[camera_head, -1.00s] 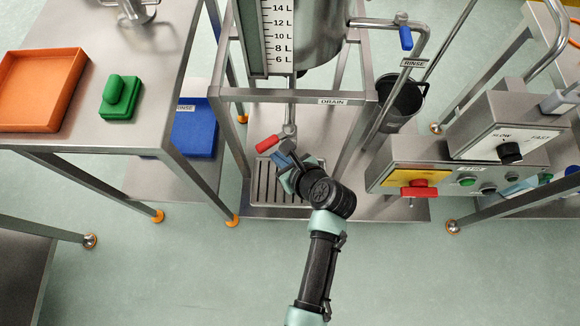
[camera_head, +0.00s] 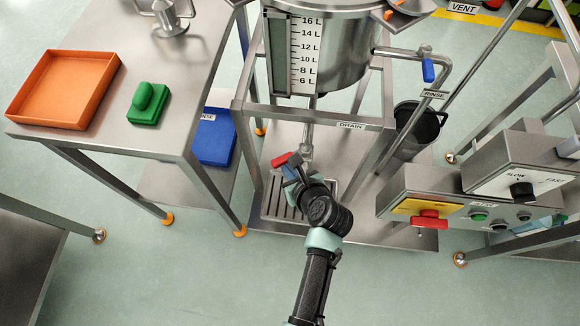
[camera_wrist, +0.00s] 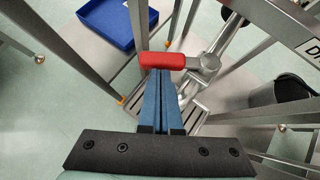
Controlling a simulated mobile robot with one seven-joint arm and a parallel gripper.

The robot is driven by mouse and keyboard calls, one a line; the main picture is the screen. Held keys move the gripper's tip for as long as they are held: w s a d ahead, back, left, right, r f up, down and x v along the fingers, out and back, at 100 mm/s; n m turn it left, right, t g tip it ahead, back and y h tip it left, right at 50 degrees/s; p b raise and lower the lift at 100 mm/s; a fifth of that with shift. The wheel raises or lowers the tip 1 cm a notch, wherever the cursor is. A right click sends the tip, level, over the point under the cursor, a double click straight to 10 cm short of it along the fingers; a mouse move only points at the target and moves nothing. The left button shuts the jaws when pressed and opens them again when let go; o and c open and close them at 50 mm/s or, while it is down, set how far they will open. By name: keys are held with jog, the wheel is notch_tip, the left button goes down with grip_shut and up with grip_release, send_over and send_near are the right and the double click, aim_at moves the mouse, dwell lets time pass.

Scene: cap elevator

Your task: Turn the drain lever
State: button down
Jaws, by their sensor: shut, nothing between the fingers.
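The drain lever has a red handle (camera_head: 286,158) on a metal valve below the tank, above the grated drain, near the DRAIN label. In the wrist view the red handle (camera_wrist: 162,60) lies crosswise, pointing left from its metal joint (camera_wrist: 208,63). My gripper (camera_head: 292,163) is at the handle from the front. In the wrist view its blue fingers (camera_wrist: 158,74) are closed together, with their tips right at the handle's near side. Nothing shows between them. Whether the tips press on the handle I cannot tell.
The metal stand's front bar (camera_head: 300,118) crosses above the lever, with legs on both sides. A blue tray (camera_head: 214,137) is to the left, a dark bucket (camera_head: 418,128) to the right. A control box (camera_head: 415,200) juts out at the right. Open floor lies in front.

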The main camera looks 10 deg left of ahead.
aim_at(276, 159)
jog(key=shift+a+r, duration=0.1)
jog(key=w+a+p, duration=0.1)
jog(key=p, duration=0.1)
jog(key=a+p, duration=0.1)
jog(key=p, duration=0.1)
jog(key=shift+w+a+m+p, duration=0.15)
jog(key=shift+w+m+p, duration=0.2)
jog(key=shift+m, duration=0.05)
jog(key=shift+w+a+h+p, duration=0.3)
jog(key=shift+w+a+p, duration=0.2)
jog(key=shift+w, duration=0.15)
